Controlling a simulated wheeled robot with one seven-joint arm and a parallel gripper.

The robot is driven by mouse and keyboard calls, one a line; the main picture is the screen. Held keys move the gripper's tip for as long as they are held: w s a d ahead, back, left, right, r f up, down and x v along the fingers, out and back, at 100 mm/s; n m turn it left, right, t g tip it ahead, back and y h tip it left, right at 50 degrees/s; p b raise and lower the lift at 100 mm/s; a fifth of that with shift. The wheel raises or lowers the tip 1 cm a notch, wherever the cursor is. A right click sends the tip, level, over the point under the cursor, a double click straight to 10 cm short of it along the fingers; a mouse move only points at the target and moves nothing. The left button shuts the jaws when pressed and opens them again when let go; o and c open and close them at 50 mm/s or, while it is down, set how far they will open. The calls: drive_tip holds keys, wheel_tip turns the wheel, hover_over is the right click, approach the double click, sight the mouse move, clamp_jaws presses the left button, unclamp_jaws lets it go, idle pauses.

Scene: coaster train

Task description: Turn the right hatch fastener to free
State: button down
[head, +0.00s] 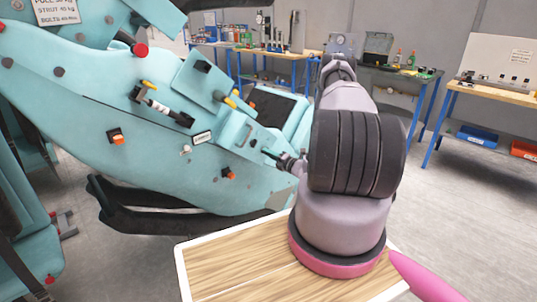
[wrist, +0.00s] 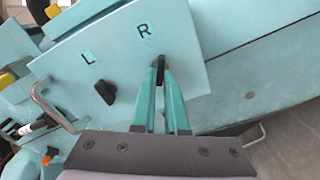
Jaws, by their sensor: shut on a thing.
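The teal hatch (wrist: 120,65) carries the letters L and R in the wrist view; it also shows in the head view (head: 240,128). The right hatch fastener (wrist: 162,67), a small black knob, sits below the R. My gripper (wrist: 161,75) is shut on it, with one green finger on each side, hiding part of the knob. The knob looks roughly upright in the wrist view. The left hatch fastener (wrist: 105,92), a black knob below the L, is tilted and untouched. In the head view my gripper (head: 273,155) reaches the hatch, and the fastener is too small to make out.
The teal train body (head: 90,100) fills the left, with a red knob (head: 140,49) and orange fittings (head: 118,138) standing out. A wood-topped tray (head: 235,272) lies below my arm. Workbenches (head: 260,50) stand at the back. The floor at right is clear.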

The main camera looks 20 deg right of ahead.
drive_tip(key=n, duration=0.5)
drive_tip(key=shift+f, duration=0.15)
drive_tip(key=shift+n, duration=0.3)
idle(0.3)
drive_tip(key=c, duration=0.9)
unclamp_jaws()
drive_tip(key=shift+c, duration=0.2)
drive_tip(key=v, duration=1.1)
drive_tip(key=shift+w, duration=0.1)
